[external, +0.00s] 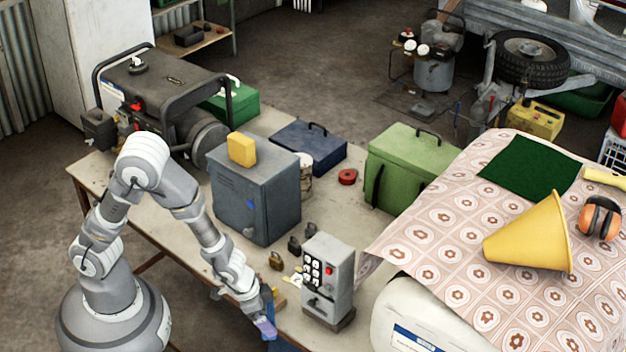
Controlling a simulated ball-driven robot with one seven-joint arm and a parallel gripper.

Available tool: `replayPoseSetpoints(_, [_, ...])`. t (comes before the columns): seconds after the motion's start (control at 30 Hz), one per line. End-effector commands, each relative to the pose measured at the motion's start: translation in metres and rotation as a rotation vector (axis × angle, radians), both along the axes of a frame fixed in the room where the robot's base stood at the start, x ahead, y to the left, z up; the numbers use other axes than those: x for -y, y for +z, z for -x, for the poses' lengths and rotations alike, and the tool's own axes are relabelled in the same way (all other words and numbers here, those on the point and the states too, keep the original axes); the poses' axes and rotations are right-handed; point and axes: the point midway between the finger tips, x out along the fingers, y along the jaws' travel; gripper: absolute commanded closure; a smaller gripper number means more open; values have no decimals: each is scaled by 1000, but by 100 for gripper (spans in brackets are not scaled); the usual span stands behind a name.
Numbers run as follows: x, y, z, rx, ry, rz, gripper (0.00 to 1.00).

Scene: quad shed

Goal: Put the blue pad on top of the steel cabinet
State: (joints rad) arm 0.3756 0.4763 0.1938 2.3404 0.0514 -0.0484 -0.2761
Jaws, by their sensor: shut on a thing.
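The steel cabinet (265,200) is a blue-grey box standing on the workbench, with a small blue mark on its front. A yellow block (242,149) sits on the left part of its top; the right part of the top is bare. My gripper (263,322) is low at the front edge of the bench, below and in front of the cabinet. It is shut on the blue pad (265,328), a small blue-violet piece at the fingertips. The fingers hide part of the pad, and its exact tilt is hard to tell.
A grey control box (328,275) stands just right of my gripper. Several padlocks (294,245) lie between it and the cabinet. A generator (165,95) is behind left, a dark blue case (308,147) behind, and a green case (405,165) to the right.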

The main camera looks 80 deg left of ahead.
Motion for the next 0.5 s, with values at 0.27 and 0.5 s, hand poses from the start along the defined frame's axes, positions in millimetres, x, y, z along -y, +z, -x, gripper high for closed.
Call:
replayPoseSetpoints(0.27, [18, 37, -25, 6, 69, 1, 40])
replayPoseSetpoints(0.5, [46, 91, -52, 11, 158, 3, 40])
